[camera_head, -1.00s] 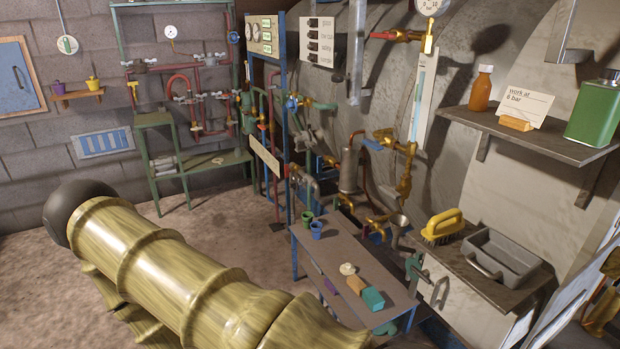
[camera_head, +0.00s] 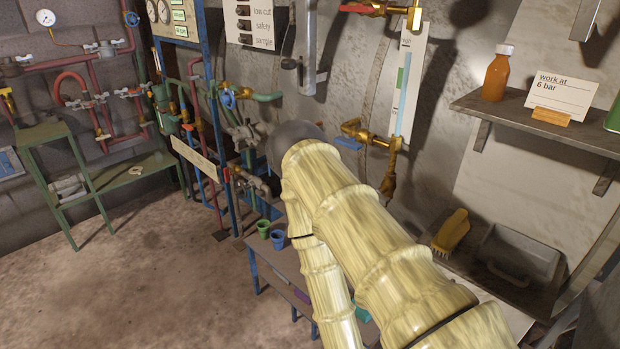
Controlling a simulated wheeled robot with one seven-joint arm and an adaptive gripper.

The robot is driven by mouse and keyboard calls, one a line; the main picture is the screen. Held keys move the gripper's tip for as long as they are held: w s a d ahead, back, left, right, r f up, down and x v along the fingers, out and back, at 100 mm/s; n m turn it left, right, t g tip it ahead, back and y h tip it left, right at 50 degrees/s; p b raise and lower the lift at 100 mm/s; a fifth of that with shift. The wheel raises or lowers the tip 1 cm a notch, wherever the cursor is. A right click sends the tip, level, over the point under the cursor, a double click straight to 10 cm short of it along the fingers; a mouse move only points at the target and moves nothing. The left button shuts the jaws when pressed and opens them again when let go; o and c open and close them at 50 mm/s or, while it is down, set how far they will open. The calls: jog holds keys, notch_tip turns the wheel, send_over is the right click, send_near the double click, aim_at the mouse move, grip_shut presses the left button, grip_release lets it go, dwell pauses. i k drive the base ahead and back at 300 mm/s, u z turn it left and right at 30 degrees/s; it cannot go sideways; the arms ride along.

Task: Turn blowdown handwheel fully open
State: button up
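I cannot tell which valve is the blowdown handwheel. A small blue handwheel (camera_head: 229,98) shows on the pipework left of my arm. A grey valve body (camera_head: 243,134) sits just below it, close to the dark rounded end of my arm in the picture. A tap on a bent pipe (camera_head: 252,180) is lower down. My arm, pale and ringed, reaches up from the lower right and covers part of the boiler front and bench. My gripper's fingers do not show.
A low bench (camera_head: 268,253) holds a green cup (camera_head: 263,229) and a blue cup (camera_head: 278,239). A shelf (camera_head: 540,133) at right bears an orange bottle (camera_head: 495,75) and a card (camera_head: 560,95). A yellow brush (camera_head: 452,232) and grey tray (camera_head: 515,262) lie below. Floor at left is clear.

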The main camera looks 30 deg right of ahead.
aim_at(239, 189)
jog(key=z, duration=0.2)
jog(key=i, duration=0.3)
jog(key=z, duration=0.15)
jog(key=k, duration=0.4)
jog(key=u, duration=1.95)
jog(key=i, duration=1.7)
jog(key=z, duration=1.2)
jog(key=i, duration=0.4)
jog(key=z, duration=0.55)
